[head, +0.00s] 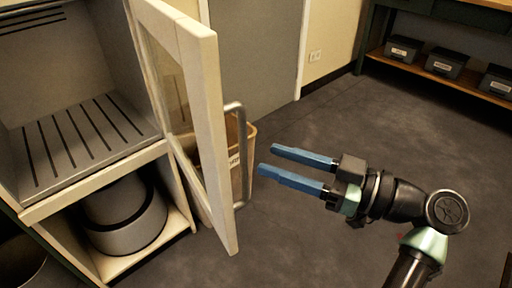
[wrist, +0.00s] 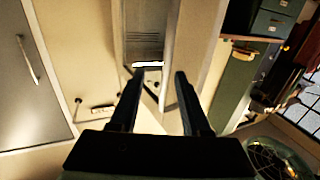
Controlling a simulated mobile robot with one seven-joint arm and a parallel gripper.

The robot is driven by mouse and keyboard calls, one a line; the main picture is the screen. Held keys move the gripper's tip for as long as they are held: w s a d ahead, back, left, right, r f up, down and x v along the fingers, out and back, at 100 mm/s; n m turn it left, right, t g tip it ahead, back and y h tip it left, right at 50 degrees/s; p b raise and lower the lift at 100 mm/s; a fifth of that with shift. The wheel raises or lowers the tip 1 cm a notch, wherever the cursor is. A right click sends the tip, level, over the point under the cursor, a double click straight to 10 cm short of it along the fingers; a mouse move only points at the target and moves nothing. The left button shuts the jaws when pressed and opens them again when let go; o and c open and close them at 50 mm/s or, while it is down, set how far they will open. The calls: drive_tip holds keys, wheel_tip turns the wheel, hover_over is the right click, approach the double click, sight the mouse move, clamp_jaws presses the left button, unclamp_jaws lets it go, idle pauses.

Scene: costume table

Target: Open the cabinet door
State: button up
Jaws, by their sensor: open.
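The cabinet (head: 95,215) stands at the left in the head view, pale framed with a grey slatted shelf inside. Its door (head: 215,130), cream framed with a glass pane, stands swung open toward the right, and the interior shows. A grey bar handle (head: 244,160) is on the door's outer side. My gripper (head: 268,159) has two blue fingers, apart and empty, pointing left at the handle. In the picture, a small gap lies between fingertips and handle; the depth between them is hard to tell. In the wrist view the gripper (wrist: 158,78) has nothing between its fingers.
A large grey cylindrical pot (head: 125,215) sits in the cabinet's lower bay. A labelled tan bin (head: 250,135) stands behind the door, partly hidden. A grey room door (head: 255,60) is at the back. A shelf (head: 440,80) with dark boxes stands back right. The dark floor between is clear.

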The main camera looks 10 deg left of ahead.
drive_tip(key=v, duration=0.7)
drive_tip(key=shift+p, duration=0.4)
drive_tip(key=w+a+r+m+t+h, duration=0.35)
drive_tip(key=w+m+t+h, duration=0.2)
drive_tip(key=w, duration=0.25)
wheel_tip(320, 180, up, 8)
drive_tip(key=w+a+m+t+h, duration=0.1)
drive_tip(key=w+m+t+h, duration=0.15)
drive_tip(key=t+h, duration=0.25)
drive_tip(key=s+a+r+m+t+h, duration=0.1)
drive_tip(key=s+r+m+t+h, duration=0.2)
drive_tip(key=s+r+t, duration=0.55)
drive_tip(key=s+a+r+m+t+h, duration=0.1)
drive_tip(key=s+r+m+t+h, duration=0.25)
drive_tip(key=s+r, duration=0.9)
drive_tip(key=w+r+p, duration=0.1)
drive_tip(key=r+p, duration=1.6)
drive_tip(key=r, duration=0.1)
drive_tip(key=w+r+p, duration=0.2)
drive_tip(key=r+p, duration=1.6)
drive_tip(key=r, duration=0.1)
drive_tip(key=shift+w+g, duration=0.35)
drive_tip(key=shift+g, duration=0.1)
